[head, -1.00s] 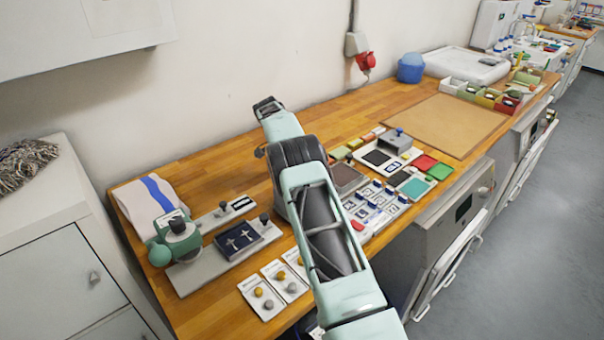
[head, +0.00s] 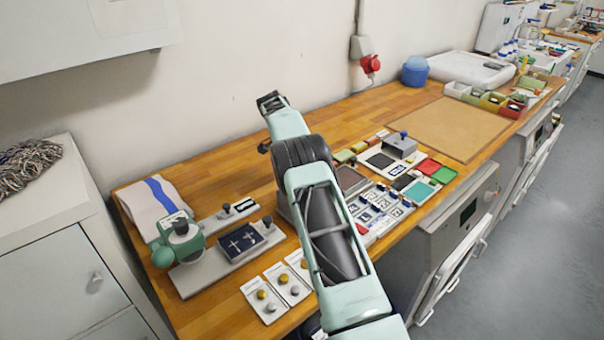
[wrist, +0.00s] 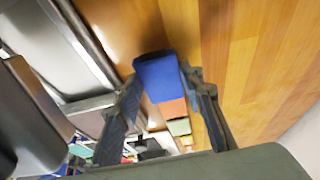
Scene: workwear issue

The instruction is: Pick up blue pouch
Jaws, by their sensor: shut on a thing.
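The blue pouch (wrist: 158,78) shows in the wrist view as a small blue block between the two fingers of my gripper (wrist: 162,92). My gripper is shut on it. An orange piece (wrist: 173,108) and a green piece (wrist: 179,127) show just beyond it, in a row over the wooden top. I cannot tell whether the pouch touches the table. In the head view my arm hides the gripper and the pouch.
The wooden bench (head: 225,165) carries a green-and-grey press (head: 180,245), cards with round buttons (head: 268,300), a tray of labelled pieces (head: 378,210), ink pads and a brown board (head: 447,128). A blue tub (head: 415,71) stands near the wall. Bare wood lies along the wall.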

